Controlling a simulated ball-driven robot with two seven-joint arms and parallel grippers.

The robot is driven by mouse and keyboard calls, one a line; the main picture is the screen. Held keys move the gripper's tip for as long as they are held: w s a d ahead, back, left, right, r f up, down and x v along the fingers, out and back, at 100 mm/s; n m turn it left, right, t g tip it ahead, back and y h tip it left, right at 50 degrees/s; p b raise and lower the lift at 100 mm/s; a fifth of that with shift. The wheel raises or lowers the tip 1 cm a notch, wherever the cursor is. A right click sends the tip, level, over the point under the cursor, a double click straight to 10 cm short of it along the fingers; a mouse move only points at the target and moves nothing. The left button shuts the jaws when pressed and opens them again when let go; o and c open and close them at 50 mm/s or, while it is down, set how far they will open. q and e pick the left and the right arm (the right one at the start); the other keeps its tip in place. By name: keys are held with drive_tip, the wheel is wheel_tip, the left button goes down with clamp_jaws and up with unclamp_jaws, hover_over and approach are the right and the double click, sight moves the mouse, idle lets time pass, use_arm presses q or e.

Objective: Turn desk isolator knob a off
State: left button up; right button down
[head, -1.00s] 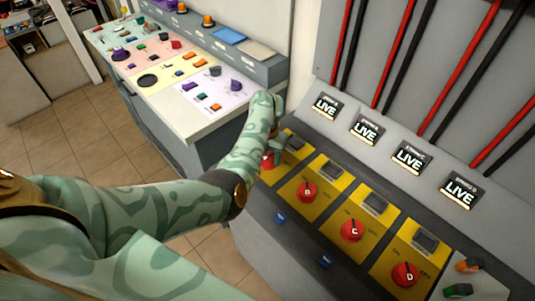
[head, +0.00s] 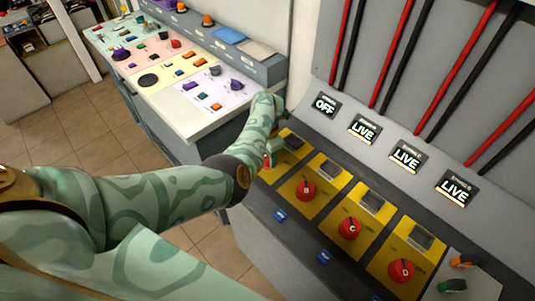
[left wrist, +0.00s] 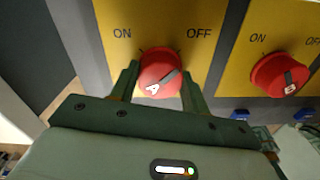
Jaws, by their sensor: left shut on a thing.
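Red isolator knob A (left wrist: 158,74) is on a yellow plate between ON and OFF marks in the left wrist view. Its grey pointer line slants up towards the OFF side, and its letter A is tilted. My left gripper (left wrist: 160,84) is shut on knob A, with one finger on each side. In the head view my left gripper (head: 271,150) hides most of knob A at the left end of the desk row. The display above it (head: 324,105) reads OFF. My right gripper is not in view.
Red knobs B (head: 305,190), C (head: 350,228) and D (head: 401,269) stand in a row to the right, with displays reading LIVE. Knob B also shows close by in the left wrist view (left wrist: 280,75). A control console (head: 190,85) stands at the left.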

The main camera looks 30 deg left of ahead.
use_arm(q)
drive_tip(key=shift+w+r, duration=0.1)
drive_tip(key=o, duration=1)
wheel_tip(320, 180, up, 16)
drive_tip(key=p, duration=0.6)
drive_tip(key=shift+a, duration=0.15)
drive_tip(key=shift+w+r, duration=0.1)
